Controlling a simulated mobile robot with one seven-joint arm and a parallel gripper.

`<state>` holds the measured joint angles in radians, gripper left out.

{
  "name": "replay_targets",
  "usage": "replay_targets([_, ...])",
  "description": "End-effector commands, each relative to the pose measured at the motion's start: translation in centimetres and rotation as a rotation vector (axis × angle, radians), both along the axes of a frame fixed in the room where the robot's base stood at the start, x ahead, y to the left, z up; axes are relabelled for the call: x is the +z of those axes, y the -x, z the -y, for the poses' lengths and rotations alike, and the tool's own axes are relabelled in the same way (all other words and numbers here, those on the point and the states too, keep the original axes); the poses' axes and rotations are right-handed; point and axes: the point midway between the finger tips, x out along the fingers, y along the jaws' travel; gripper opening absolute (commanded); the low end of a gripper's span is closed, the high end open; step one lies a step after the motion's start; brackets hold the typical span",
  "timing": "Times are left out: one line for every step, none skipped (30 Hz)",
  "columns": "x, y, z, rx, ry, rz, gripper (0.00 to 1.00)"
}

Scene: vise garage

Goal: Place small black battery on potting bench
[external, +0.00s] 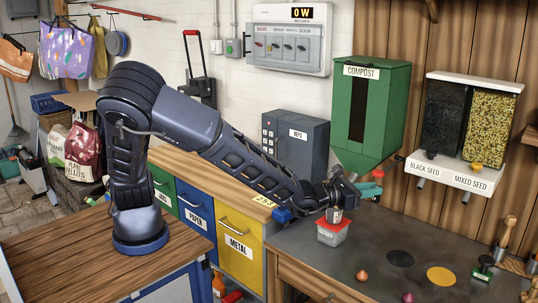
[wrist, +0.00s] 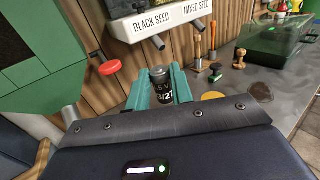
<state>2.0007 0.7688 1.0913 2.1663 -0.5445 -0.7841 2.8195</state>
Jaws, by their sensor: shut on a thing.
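The small black battery (wrist: 162,88), a dark cylinder with white print and a grey top, stands between the two teal fingers of my gripper (wrist: 160,82) in the wrist view. My gripper is shut on it. In the external view my gripper (external: 370,188) is above the back part of the potting bench (external: 310,252), below the green compost bin. I cannot make out the battery clearly there. The bench's dark grey top also shows at right in the wrist view (wrist: 250,82).
The compost bin (external: 372,110) and seed dispenser (external: 455,130) hang behind. The bench's middle has bare room.

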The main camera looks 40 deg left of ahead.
Motion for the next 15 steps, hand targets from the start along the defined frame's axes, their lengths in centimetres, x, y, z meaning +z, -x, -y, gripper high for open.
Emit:
replay_targets([-0.4,0.7,0.8,-0.017,-0.001,0.0,0.0])
replay_targets([-0.6,1.0,1.2,-0.026,-0.001,0.0,0.0])
replay_targets([-0.9,1.3,1.6,-0.036,-0.002,-0.001,0.0])
replay_targets([-1.0,1.6,1.8,-0.041,-0.001,-0.001,0.0])
replay_targets([-1.1,1.7,2.0,-0.046,-0.002,-0.002,0.0])
replay_targets([-1.4,1.9,2.1,-0.05,-0.002,-0.002,0.0])
replay_targets([-1.7,1.9,2.2,-0.051,-0.001,-0.003,0.0])
replay_targets([-2.0,1.9,2.2,-0.052,-0.002,-0.003,0.0])
replay_targets([-2.6,1.9,2.3,-0.052,-0.002,-0.003,0.0])
replay_targets([-3.2,1.9,2.3,-0.052,-0.004,-0.003,0.0])
replay_targets([-3.8,1.9,2.2,-0.052,-0.004,-0.002,0.0])
replay_targets([-4.7,1.9,2.2,-0.052,-0.005,-0.004,0.0])
replay_targets([-5.3,1.9,2.2,-0.052,-0.004,-0.003,0.0])
replay_targets([-6.0,1.8,2.2,-0.051,-0.005,-0.002,0.0])
replay_targets([-6.9,1.9,2.2,-0.051,-0.005,-0.004,0.0])
